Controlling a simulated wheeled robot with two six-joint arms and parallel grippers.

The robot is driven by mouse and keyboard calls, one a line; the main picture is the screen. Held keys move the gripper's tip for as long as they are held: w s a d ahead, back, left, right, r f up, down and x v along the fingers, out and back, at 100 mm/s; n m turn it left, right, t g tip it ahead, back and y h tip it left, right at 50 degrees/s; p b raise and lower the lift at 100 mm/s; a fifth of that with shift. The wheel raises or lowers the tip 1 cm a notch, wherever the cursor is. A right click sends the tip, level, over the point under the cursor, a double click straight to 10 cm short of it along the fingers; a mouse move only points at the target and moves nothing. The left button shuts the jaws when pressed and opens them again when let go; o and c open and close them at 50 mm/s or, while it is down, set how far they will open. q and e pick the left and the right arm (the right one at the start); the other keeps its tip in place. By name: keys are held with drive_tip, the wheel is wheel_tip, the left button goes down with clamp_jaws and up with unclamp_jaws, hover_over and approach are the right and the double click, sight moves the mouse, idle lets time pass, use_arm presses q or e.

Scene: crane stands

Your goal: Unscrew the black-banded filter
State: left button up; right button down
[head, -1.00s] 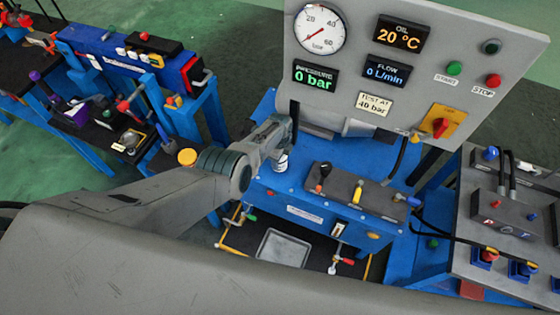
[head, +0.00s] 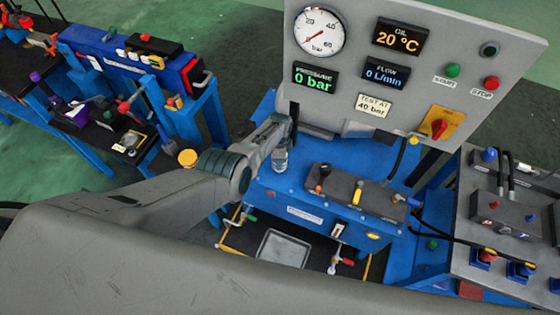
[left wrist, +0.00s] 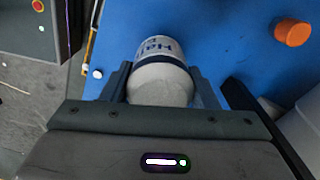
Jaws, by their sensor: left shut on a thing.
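The filter is a pale grey-white canister with a dark band and dark lettering; it shows in the left wrist view (left wrist: 160,78). In the head view the filter (head: 280,160) is small, below my left gripper's wrist, over the blue bench. My left gripper (left wrist: 160,88) has one finger on each side of the canister and is shut on it. The fingertips are hard to make out in the head view, and the filter's threaded joint is hidden. My right gripper is not in view.
The grey gauge panel (head: 465,55) stands close behind the gripper and reads 0 bar. A lever block (head: 335,184) sits right of the filter on the blue bench (head: 290,200). An orange knob (left wrist: 292,32) shows in the left wrist view. A drip tray (head: 284,248) lies below.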

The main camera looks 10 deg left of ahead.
use_arm(q)
drive_tip(key=shift+r+p, duration=0.6)
drive_tip(key=shift+r, duration=0.2)
drive_tip(key=shift+r+p, duration=0.35)
drive_tip(key=shift+r, duration=0.45)
drive_tip(key=shift+s, duration=0.1)
